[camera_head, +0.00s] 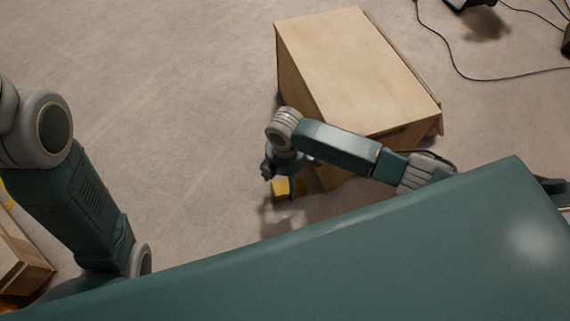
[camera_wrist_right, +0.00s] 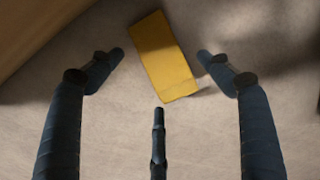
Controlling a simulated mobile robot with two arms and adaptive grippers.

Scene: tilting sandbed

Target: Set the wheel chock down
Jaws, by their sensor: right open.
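The wheel chock is a yellow block (camera_wrist_right: 163,58). In the right wrist view it lies slightly tilted, between and beyond the spread fingertips, with clear gaps on both sides. It appears to rest on the floor. In the head view a small part of the chock (camera_head: 281,187) shows under my right gripper (camera_head: 282,183), beside the wooden box. The right gripper (camera_wrist_right: 160,62) is open, its fingers apart and not touching the chock. Much of the chock is hidden by the gripper in the head view. My left arm comes in at the left, but its gripper is out of sight.
A large wooden box (camera_head: 345,60) stands close beside the right arm and gripper. Another wooden piece (camera_head: 20,262) is at the lower left edge. Black cables (camera_head: 460,72) lie at the upper right. The grey floor (camera_head: 160,90) left of the box is clear.

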